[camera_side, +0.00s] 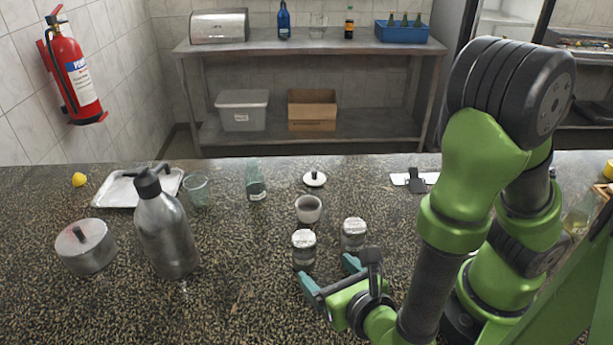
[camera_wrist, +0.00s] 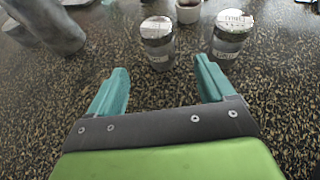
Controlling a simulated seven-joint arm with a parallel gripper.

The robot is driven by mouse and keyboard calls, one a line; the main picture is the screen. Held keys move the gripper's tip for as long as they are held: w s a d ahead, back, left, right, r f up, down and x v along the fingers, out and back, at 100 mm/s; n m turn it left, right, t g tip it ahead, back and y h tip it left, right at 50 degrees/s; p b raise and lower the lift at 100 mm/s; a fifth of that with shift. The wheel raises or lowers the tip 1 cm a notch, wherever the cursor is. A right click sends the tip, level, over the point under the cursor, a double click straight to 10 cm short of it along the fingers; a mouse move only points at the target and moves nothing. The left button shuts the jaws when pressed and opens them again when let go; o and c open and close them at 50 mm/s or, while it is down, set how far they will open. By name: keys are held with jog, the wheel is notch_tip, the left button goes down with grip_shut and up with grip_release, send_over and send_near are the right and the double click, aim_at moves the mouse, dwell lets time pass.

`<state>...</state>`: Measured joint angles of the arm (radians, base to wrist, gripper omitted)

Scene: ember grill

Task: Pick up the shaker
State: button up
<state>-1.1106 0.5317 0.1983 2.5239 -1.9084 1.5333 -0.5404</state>
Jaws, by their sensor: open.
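Two small glass shakers with pale metal lids and labels stand upright on the speckled counter. The left shaker (camera_side: 304,250) also shows in the wrist view (camera_wrist: 158,45), just beyond and between the lines of my fingers. The right shaker (camera_side: 354,235) also shows in the wrist view (camera_wrist: 230,38), beyond my right finger. I cannot tell which one the task means. My gripper (camera_side: 327,272) is low over the counter in front of them. Its teal fingers are open and empty, as the wrist view (camera_wrist: 161,74) shows, and appear apart from both shakers.
A white cup (camera_side: 308,209) stands behind the shakers, with a white lid (camera_side: 315,179) farther back. A metal pump bottle (camera_side: 167,235), a lidded pot (camera_side: 86,247), a glass (camera_side: 196,190) and a green bottle (camera_side: 255,182) stand left. The front counter left of my gripper is clear.

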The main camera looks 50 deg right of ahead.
aim_at(300, 245)
jog(key=x, duration=1.2)
jog(key=shift+w+d+f, duration=0.1)
jog(key=shift+w, duration=0.3)
jog(key=shift+c, duration=0.2)
jog(key=c, duration=0.8)
jog(key=shift+c, duration=0.2)
